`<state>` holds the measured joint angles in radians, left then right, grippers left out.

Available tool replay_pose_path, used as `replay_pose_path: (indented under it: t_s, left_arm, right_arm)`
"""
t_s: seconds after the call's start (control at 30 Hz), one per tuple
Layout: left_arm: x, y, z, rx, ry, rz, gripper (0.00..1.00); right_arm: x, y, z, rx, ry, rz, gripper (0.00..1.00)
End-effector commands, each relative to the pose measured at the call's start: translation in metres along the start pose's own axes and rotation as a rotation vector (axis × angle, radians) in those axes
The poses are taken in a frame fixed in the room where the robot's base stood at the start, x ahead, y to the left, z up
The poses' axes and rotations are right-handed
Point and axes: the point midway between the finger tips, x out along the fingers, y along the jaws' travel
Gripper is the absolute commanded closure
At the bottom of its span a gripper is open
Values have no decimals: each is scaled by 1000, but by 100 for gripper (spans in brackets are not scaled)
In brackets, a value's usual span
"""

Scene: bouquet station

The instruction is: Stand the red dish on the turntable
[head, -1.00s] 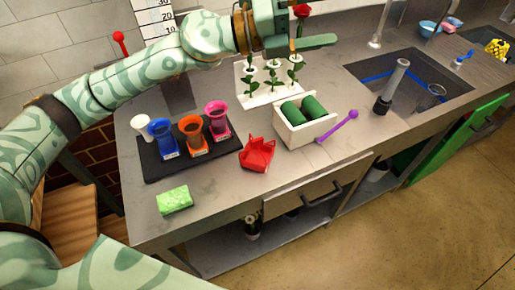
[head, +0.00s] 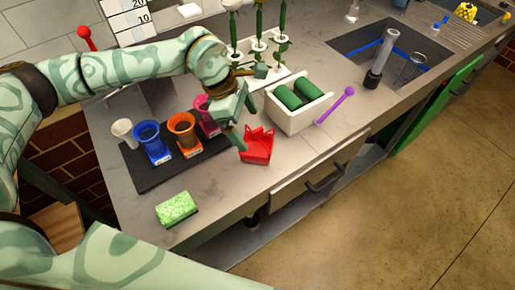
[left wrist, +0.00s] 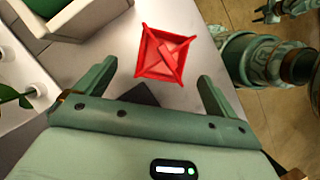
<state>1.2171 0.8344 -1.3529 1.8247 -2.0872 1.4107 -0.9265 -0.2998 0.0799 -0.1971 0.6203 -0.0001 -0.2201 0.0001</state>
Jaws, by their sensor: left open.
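The red dish (head: 257,146) is a small, square, folded-looking dish with pointed corners. It rests on the grey counter near its front edge, right of the dark tray. It also shows in the left wrist view (left wrist: 163,54), just beyond my fingertips. My left gripper (head: 252,105) is open and empty, above and beside the dish; its fingers also show in the wrist view (left wrist: 156,74), spread to either side of the near part of the dish. Part of my right arm shows at the top right of the wrist view; its gripper (left wrist: 268,12) is small there. I see no turntable.
A dark tray (head: 150,184) holds white, blue, orange and pink cups. A green sponge (head: 177,208) lies in front. A white box (head: 297,117) with green rolls and a purple stick (head: 336,106) stand right of the dish. The flower rack (head: 250,80) is behind.

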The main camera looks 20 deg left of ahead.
Motion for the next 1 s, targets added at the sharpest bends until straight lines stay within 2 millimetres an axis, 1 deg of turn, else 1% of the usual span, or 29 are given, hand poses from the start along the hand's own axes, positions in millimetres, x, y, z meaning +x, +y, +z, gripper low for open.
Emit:
replay_pose_path:
  t_s: [0.03,0.27,0.37,0.43,0.53,0.6,0.77,0.8,0.87,0.9,0.97,1.0]
  left_arm:
    - [8,0,0,0,0,-2,5]
    - [24,-2,-1,0,0,-1,5]
    - [37,-4,-2,-1,0,-3,5]
    - [50,-6,-4,-1,0,-4,5]
    - [65,-6,-4,-1,0,-2,5]
    - [70,-5,-4,-1,0,0,5]
    - [69,-5,-3,-1,-1,1,5]
    - [68,-5,-3,-1,-1,1,11]
    - [68,-5,-3,-1,0,1,28]
    - [68,-5,-3,-1,0,1,39]
    - [68,-5,-3,-1,0,1,56]
    - [68,-5,-3,-1,0,1,67]
  right_arm:
    - [2,-4,-1,1,0,-5,64]
    - [4,-7,-1,-1,0,-10,64]
    - [7,-7,0,-1,-2,-10,64]
    - [9,-6,1,-2,-4,-9,64]
    - [12,-4,3,-3,-7,-6,64]
    - [12,-3,4,-4,-8,-5,64]
    - [12,-1,4,-4,-8,-2,64]
    - [12,-1,4,-4,-8,-2,64]
    - [12,0,4,-4,-8,-2,64]
    - [12,0,4,-4,-8,-2,64]
    - [12,0,4,-4,-8,-2,64]
    - [12,0,4,-4,-8,-2,64]
